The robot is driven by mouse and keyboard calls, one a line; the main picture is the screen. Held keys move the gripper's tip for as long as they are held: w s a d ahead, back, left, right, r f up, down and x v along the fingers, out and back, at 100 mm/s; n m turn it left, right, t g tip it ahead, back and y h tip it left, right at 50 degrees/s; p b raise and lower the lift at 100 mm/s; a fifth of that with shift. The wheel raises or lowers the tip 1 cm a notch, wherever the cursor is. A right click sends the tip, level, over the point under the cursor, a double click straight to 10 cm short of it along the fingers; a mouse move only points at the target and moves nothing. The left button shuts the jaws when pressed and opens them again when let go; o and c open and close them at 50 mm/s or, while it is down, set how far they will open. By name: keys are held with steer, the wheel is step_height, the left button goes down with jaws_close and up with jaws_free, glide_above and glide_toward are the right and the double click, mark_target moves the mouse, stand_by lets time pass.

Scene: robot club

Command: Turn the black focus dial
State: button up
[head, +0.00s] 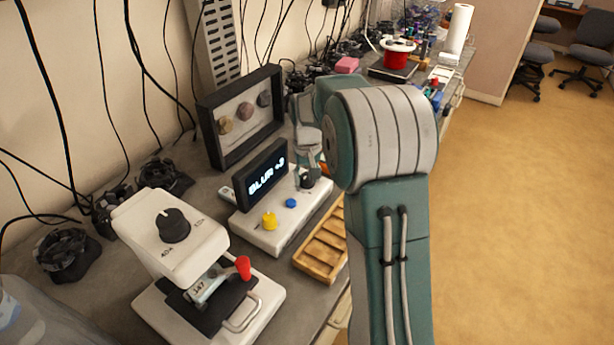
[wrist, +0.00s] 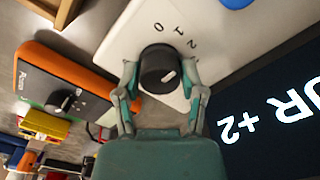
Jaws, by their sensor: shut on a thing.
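The black focus dial (head: 307,181) is at the right end of a white console (head: 262,238). In the wrist view the dial (wrist: 157,66) is round, with a white pointer mark and the printed numbers 0, 1, 2 beside it. My gripper (wrist: 160,82) is shut on the dial, one finger on each side. In the head view my gripper (head: 309,167) comes down on it from above and partly hides it. The console's screen (head: 262,174) shows white BLUR text; the wrist view of the screen (wrist: 270,118) shows +2.
A yellow knob (head: 269,220) and a blue button (head: 291,203) are on the same console. A white microscope-like device (head: 174,238) with another black knob stands at left. A wooden tray (head: 322,248) lies close on the right. A black frame (head: 240,117) stands behind.

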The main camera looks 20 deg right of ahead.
mark_target(306, 175)
steer(key=m, duration=0.4)
steer(key=shift+s+f+m, duration=0.15)
steer(key=shift+f+m, duration=0.1)
steer(key=shift+m, duration=0.05)
steer(key=m, duration=0.4)
steer(key=shift+a, duration=0.1)
stand_by(0.4)
steer(key=o, duration=1.1)
steer(key=shift+o, duration=0.2)
steer(key=shift+r, duration=0.1)
step_height(306, 175, up, 12)
steer(key=shift+w, duration=0.2)
